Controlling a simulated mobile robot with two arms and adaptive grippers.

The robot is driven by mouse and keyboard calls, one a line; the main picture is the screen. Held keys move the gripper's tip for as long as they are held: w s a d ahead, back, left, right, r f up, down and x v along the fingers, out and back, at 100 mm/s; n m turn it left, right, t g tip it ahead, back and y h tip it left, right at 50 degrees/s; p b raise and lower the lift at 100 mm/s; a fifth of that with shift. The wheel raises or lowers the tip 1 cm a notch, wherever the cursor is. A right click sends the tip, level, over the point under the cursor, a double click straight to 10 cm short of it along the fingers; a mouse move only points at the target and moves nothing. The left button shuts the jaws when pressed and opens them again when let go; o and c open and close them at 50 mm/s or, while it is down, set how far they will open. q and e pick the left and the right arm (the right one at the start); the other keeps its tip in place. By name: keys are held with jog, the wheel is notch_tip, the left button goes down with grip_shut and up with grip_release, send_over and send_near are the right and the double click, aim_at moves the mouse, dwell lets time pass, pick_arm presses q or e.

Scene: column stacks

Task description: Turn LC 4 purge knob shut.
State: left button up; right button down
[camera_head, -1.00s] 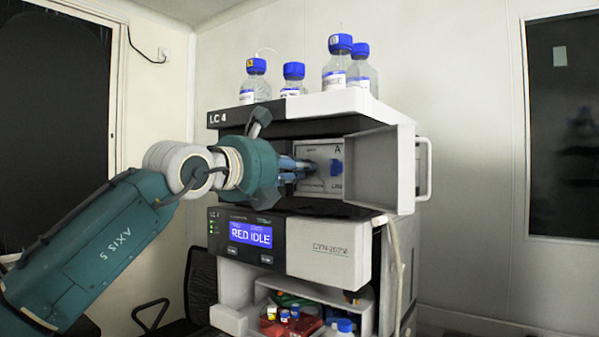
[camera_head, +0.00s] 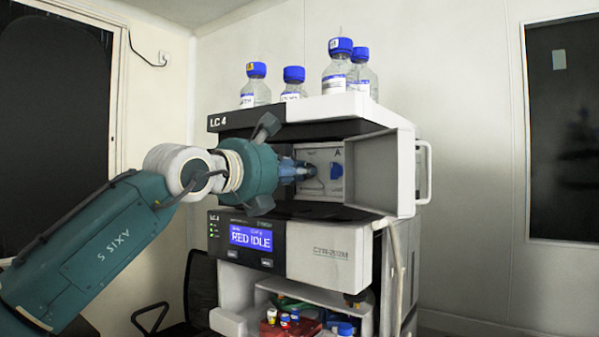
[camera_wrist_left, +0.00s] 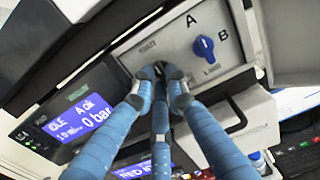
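The unit marked LC 4 (camera_head: 222,122) stands ahead, with an open compartment in its upper part. Inside is a pale panel (camera_head: 325,156), also in the left wrist view (camera_wrist_left: 184,29). It carries a blue selector knob (camera_head: 336,170) beside the letters A and B; this knob (camera_wrist_left: 205,47) is clear of my fingers. My left gripper (camera_head: 312,171) reaches in from the left, fingertips at the panel, left of the blue knob. In the left wrist view its blue fingers (camera_wrist_left: 160,72) converge close together there. My right gripper is not in view.
The compartment's open door (camera_head: 378,170) stands to the right of the panel. Several blue-capped bottles (camera_head: 340,70) stand on top. Below is a lit display (camera_head: 251,236), and under it a bay with small vials (camera_head: 285,322). The right side is free beyond a white handle (camera_head: 427,172).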

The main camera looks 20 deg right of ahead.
pick_arm(q)
jog(key=o, duration=0.4)
jog(key=v, duration=1.2)
jog(key=shift+f, duration=0.1)
